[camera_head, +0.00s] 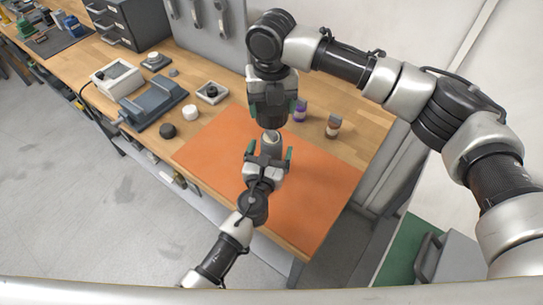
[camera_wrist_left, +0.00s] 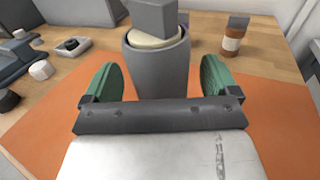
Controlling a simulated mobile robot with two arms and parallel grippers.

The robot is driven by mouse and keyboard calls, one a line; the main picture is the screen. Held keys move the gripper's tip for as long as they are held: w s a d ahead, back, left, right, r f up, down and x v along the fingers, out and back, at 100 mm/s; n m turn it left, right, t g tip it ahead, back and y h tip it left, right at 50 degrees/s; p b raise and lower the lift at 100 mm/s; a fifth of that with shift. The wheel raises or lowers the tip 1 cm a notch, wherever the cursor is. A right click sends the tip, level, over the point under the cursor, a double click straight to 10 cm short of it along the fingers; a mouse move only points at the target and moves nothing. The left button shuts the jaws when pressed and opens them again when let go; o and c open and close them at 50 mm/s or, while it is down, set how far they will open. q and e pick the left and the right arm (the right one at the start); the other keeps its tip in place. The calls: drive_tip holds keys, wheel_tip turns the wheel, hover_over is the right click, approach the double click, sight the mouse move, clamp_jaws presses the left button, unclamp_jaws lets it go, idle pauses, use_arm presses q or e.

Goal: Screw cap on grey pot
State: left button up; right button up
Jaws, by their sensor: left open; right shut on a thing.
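The grey pot (camera_wrist_left: 157,68) stands upright in the left wrist view, on or over the orange mat. It also shows in the head view (camera_head: 271,139), between my two grippers. A cream cap (camera_wrist_left: 155,39) sits in the pot's mouth; I cannot tell how tightly it is seated. A grey block above the cap hides part of it. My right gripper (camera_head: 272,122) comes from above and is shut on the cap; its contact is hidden. My left gripper (camera_head: 269,153) is open, its green fingers (camera_wrist_left: 159,80) on either side of the pot with gaps visible.
The orange mat (camera_head: 318,185) is mostly clear. Black (camera_head: 168,131) and white (camera_head: 190,112) round pieces lie left, near a grey device (camera_head: 152,103). A grey panel rises behind.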

sight(271, 132)
use_arm(q)
drive_tip(key=shift+x, duration=0.9)
drive_tip(key=c, duration=1.4)
drive_tip(key=shift+o, duration=0.2)
use_arm(e)
drive_tip(key=shift+f, duration=2.45)
use_arm(q)
drive_tip(key=shift+f, duration=0.1)
use_arm(e)
drive_tip(key=shift+f, duration=0.9)
use_arm(q)
drive_tip(key=shift+s+f, duration=0.1)
use_arm(e)
drive_tip(key=shift+f, duration=0.55)
